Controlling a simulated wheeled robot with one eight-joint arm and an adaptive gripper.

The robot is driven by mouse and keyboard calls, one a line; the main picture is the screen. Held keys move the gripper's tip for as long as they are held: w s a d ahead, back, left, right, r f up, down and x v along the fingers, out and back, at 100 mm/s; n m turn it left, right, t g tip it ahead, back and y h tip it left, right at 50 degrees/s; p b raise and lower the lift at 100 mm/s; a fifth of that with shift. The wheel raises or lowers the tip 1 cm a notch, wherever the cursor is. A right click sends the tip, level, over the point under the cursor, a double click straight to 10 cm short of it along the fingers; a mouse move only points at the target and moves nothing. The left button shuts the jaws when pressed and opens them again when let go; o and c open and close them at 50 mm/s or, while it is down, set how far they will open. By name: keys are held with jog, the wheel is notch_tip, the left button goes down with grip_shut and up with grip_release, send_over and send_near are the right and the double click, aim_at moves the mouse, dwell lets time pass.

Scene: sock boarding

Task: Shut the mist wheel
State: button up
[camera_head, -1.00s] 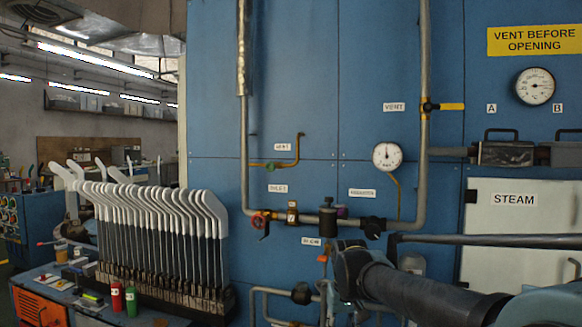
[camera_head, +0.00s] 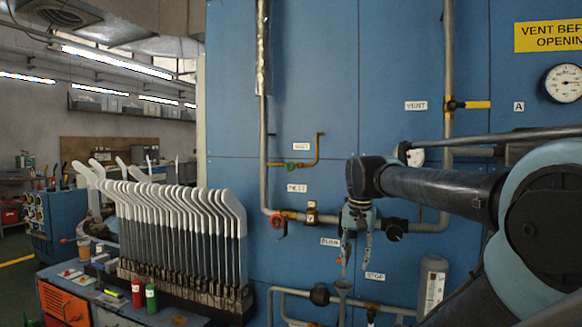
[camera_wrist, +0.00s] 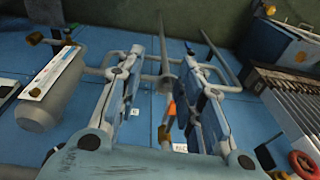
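A small green wheel (camera_head: 290,166) sits on a thin brass branch pipe left of centre in the head view. A label (camera_head: 302,146) is above it, too blurred to read surely. A red wheel (camera_head: 278,222) is below, on the grey pipe; a red ring also shows at the lower right of the wrist view (camera_wrist: 304,164). My gripper (camera_head: 356,258) points down in front of the pipes, to the right of both wheels and apart from them. Its fingers also show spread in the wrist view (camera_wrist: 160,75), with nothing held between them.
Pale sock forms (camera_head: 185,205) stand in a rack at left, with red (camera_head: 136,292) and green (camera_head: 151,297) bottles before it. A grey cylinder (camera_head: 432,285) stands at right. Pipes, a black knob (camera_head: 394,230) and a vent valve (camera_head: 452,105) crowd the blue panel.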

jog(key=w+a+r+m, duration=0.3)
jog(key=w+r, duration=0.2)
jog(key=r, duration=0.4)
jog(key=w+a+r+m+g, duration=0.1)
jog(key=w+a+r+m, duration=0.3)
jog(key=r, duration=0.6)
jog(key=w+a+r+m, duration=0.2)
jog(key=w+r, duration=0.4)
jog(key=r, duration=0.3)
jog(key=m, duration=0.8)
send_near(291, 163)
jog(key=shift+m+g, duration=0.3)
jog(key=shift+g, duration=0.1)
jog(key=f, duration=0.3)
jog(key=w+f, duration=0.1)
jog(key=f, duration=0.6)
jog(key=shift+w+a, duration=0.1)
jog(key=shift+w, duration=0.3)
jog(key=shift+c, duration=0.5)
grip_shut()
